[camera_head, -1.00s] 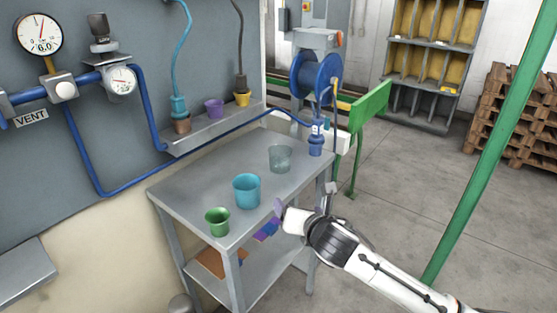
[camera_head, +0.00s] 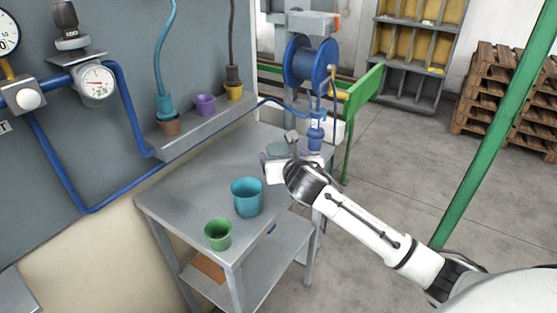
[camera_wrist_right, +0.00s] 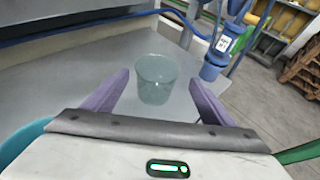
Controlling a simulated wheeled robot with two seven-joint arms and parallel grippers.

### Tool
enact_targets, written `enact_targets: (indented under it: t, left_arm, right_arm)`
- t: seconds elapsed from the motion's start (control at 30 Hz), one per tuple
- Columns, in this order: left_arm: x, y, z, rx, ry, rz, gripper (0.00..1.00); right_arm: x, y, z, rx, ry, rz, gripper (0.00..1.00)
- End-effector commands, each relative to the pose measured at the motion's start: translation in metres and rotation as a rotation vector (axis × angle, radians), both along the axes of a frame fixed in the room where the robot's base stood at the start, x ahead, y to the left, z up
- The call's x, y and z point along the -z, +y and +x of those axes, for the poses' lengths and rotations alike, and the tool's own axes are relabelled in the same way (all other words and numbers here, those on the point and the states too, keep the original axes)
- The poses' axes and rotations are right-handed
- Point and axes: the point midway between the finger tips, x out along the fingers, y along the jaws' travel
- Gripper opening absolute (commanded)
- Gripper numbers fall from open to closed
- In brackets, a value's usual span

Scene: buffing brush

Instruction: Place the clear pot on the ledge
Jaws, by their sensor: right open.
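The clear pot (camera_wrist_right: 157,80) stands upright on the grey table, between and just beyond the open purple fingers of my right gripper (camera_wrist_right: 155,98) in the right wrist view. In the head view the pot (camera_head: 277,149) is mostly hidden behind my right gripper (camera_head: 289,162), with only part of its rim showing. The ledge (camera_head: 205,128) is a grey shelf on the wall panel behind the table. It holds a brown pot (camera_head: 169,126), a purple pot (camera_head: 205,105) and a yellow pot (camera_head: 234,91). My left gripper is not in view.
A teal pot (camera_head: 246,196) and a green pot (camera_head: 218,235) stand on the table (camera_head: 180,203) nearer the front. Table space between the pots and the ledge is clear.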

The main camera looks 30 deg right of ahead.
Motion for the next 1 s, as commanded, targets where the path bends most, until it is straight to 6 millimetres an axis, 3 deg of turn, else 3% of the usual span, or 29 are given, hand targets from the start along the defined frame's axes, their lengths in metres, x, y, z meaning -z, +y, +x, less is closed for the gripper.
enact_targets:
  t: [0.3, 0.63, 0.67, 0.9, 1.0]
  left_arm:
    - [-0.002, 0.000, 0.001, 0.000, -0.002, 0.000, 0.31]
    - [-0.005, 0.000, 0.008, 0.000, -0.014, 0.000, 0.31]
    - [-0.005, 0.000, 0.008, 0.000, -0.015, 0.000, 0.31]
    - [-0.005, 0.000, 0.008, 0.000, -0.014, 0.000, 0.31]
    - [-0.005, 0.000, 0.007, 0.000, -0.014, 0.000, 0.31]
  right_arm:
    - [0.016, -0.010, 0.036, 0.002, 0.000, 0.002, 0.78]
    - [0.019, -0.012, 0.042, 0.000, 0.000, 0.000, 0.78]
    - [0.019, -0.012, 0.042, -0.001, 0.000, 0.000, 0.76]
    - [0.019, -0.012, 0.041, -0.001, 0.000, 0.000, 0.35]
    - [0.019, -0.012, 0.041, -0.001, 0.000, 0.000, 0.31]
